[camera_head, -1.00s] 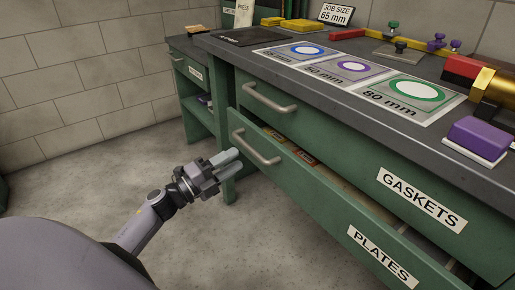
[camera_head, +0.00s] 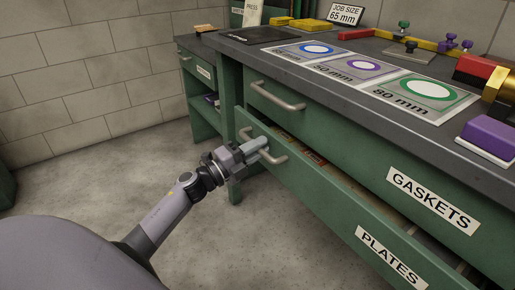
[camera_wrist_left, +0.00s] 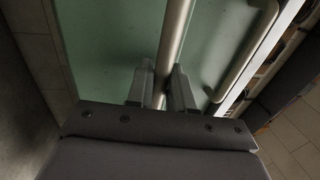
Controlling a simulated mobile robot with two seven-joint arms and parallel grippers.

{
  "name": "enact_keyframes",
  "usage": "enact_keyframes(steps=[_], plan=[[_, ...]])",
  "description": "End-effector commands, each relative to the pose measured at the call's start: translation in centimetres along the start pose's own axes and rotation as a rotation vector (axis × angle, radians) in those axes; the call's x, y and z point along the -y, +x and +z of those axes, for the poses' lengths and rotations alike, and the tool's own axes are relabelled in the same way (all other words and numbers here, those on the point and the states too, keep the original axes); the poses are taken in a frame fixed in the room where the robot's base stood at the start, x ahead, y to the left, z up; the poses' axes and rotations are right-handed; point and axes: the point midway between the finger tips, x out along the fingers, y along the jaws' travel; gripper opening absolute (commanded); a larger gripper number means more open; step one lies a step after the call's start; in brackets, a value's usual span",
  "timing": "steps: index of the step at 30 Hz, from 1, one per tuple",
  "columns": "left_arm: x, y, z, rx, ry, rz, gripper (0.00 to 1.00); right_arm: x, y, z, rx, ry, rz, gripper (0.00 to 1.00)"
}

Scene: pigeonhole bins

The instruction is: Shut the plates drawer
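The plates drawer (camera_head: 330,215) is a green front with a PLATES label, standing pulled out below the gaskets drawer (camera_head: 345,145). Its grey bar handle (camera_head: 279,159) is at the front's left end. My left gripper (camera_head: 262,149) is at this handle. In the left wrist view the handle bar (camera_wrist_left: 176,35) runs between the two fingers (camera_wrist_left: 161,85), which sit close on either side of it. The gripper looks shut on the bar. My right gripper is not in view.
The gaskets drawer, with its own handle (camera_head: 277,97), looks closed under the dark worktop (camera_head: 345,80). Mats marked with sizes and a purple block (camera_head: 489,134) lie on top. A lower green cabinet (camera_head: 203,110) stands at the left. The floor in front (camera_head: 250,245) is clear.

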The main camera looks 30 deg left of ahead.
Motion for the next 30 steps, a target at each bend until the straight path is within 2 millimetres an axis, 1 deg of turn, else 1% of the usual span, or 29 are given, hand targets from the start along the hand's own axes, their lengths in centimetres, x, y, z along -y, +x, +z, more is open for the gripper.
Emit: enact_keyframes(steps=[4, 7, 12, 16, 20, 21, 22, 30], plan=[[0.0, 0.0, 0.0, 0.000, 0.000, 0.000, 0.00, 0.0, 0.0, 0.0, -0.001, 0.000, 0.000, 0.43], [-0.2, 0.5, 0.0, 0.000, -0.001, -0.001, 0.00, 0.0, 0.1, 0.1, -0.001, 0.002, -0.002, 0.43], [-0.7, 2.6, 0.1, 0.001, -0.002, -0.003, 0.00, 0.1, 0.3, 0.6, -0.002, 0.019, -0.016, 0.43], [-0.8, 3.9, 0.1, 0.001, -0.001, -0.001, 0.00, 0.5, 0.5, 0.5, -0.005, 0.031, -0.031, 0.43], [-0.8, 3.6, 0.1, 0.002, -0.001, 0.000, 0.00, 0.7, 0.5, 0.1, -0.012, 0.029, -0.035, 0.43], [-0.8, 3.6, 0.1, 0.002, -0.001, 0.000, 0.28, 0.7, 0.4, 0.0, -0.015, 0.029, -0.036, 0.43], [-0.8, 3.6, 0.1, 0.002, -0.001, 0.000, 0.38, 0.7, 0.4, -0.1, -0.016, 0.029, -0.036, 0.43], [-0.8, 3.6, 0.1, 0.001, -0.001, 0.000, 0.38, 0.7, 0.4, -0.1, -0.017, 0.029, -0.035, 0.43]])
